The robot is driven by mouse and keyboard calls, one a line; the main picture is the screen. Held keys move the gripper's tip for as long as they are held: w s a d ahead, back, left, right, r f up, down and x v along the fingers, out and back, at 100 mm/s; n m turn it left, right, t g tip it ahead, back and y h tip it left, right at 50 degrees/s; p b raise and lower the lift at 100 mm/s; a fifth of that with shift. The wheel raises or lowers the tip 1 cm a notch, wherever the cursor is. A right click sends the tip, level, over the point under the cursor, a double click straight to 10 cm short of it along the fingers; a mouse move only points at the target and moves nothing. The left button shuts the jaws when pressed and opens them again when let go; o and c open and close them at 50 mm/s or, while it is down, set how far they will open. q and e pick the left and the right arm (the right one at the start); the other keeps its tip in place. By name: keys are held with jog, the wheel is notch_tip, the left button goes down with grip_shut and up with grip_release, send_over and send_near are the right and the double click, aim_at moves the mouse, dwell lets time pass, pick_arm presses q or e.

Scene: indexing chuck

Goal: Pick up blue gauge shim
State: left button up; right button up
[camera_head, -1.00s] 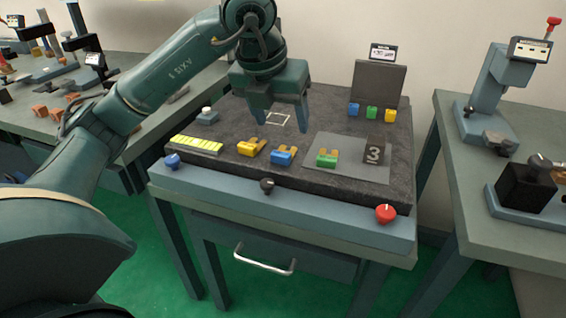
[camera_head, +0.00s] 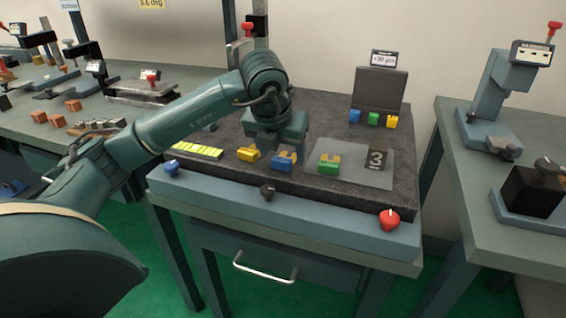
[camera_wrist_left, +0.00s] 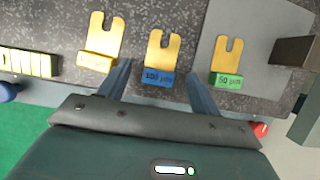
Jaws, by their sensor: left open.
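The blue gauge shim (camera_head: 285,160) lies on the dark granite plate between the yellow and green shims. In the left wrist view the blue gauge shim (camera_wrist_left: 160,62) shows a brass forked tongue and a blue block marked 100 µm. My left gripper (camera_head: 276,152) is above it, pointing down. In the left wrist view my left gripper (camera_wrist_left: 160,85) is open, with one finger on each side of the blue block and a gap to both. Nothing is held. My right gripper is not in view.
The yellow shim (camera_head: 248,155) and green shim (camera_head: 329,164) lie on either side, the green on a grey mat (camera_head: 350,150). A block marked 3 (camera_head: 376,157) stands on the right.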

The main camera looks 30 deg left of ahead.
pick_arm(q)
jog(key=shift+w+f, duration=0.2)
jog(key=shift+f, duration=0.35)
jog(key=c, duration=1.1)
jog(key=shift+r, duration=0.1)
